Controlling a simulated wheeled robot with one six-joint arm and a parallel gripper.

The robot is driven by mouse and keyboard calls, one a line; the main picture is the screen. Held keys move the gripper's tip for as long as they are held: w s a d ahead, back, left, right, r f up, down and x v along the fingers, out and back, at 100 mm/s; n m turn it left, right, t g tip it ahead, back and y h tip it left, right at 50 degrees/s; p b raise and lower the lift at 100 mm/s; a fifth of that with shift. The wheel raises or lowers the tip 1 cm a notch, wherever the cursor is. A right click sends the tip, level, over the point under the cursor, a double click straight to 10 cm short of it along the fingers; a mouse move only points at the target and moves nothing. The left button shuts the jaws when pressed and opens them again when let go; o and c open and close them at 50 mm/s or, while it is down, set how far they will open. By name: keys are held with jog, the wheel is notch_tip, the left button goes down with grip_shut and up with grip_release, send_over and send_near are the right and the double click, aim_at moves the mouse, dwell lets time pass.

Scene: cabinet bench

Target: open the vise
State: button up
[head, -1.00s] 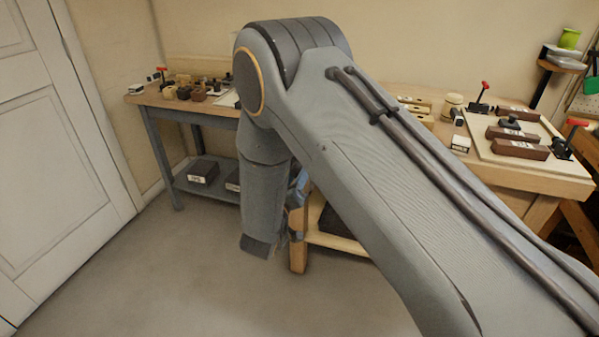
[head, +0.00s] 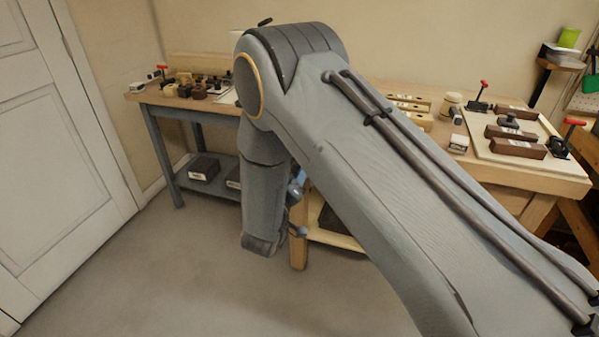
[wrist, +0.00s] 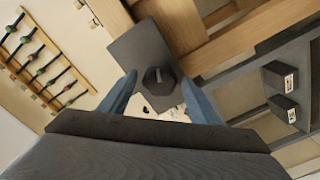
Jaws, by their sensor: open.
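I cannot pick out a vise for certain in either view. In the wrist view, a dark square plate (wrist: 139,47) with a dark faceted knob-like part (wrist: 158,82) lies in front of my gripper (wrist: 162,92). Whether this belongs to the vise I cannot tell. The two blue-grey fingers are apart, one on each side of the faceted part in the picture, and no grip on it shows. In the head view my arm hides most of the gripper; a bit of blue shows low beside the right bench's leg.
The right wooden bench (head: 500,172) carries a pale board with dark brown blocks (head: 518,147) and red-handled clamps (head: 568,138). The left bench (head: 185,101) holds small parts, with dark boxes (head: 204,168) on its lower shelf. A white door (head: 60,160) stands left. Floor in front is clear.

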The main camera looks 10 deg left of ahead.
jog(key=s+p, duration=0.3)
jog(key=s, duration=0.4)
jog(key=shift+a, duration=0.3)
